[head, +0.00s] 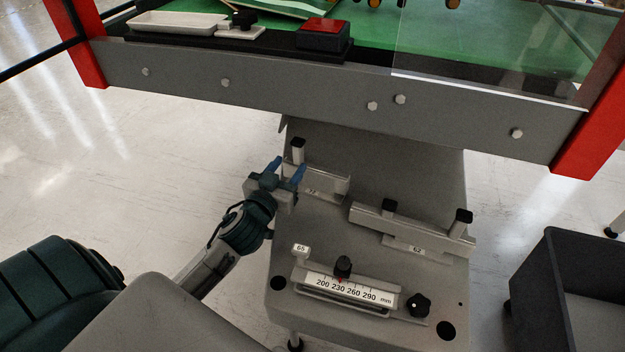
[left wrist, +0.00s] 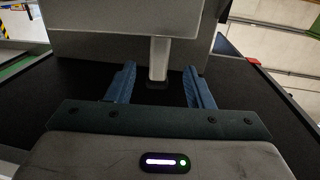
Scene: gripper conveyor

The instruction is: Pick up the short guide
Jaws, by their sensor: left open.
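The short guide (head: 328,184) is a grey metal bar with one upright, black-capped post near its left end. It sits on the grey stand top (head: 330,232), left of the longer guide. My left gripper (head: 287,172) is open at the guide's left end, its blue fingers near the post. In the left wrist view, the light grey post of the short guide (left wrist: 159,58) shows between the two open fingers of my left gripper (left wrist: 160,88), with a visible gap on both sides. Part of the guide's left end is hidden behind the gripper. My right gripper is not in view.
The longer guide (head: 388,226), with two black-capped posts, is to the right. A millimetre scale (head: 345,291) and black knob (head: 419,305) sit in front. A machine with a green belt (head: 372,40) stands behind. A dark bin (head: 580,290) is at the right.

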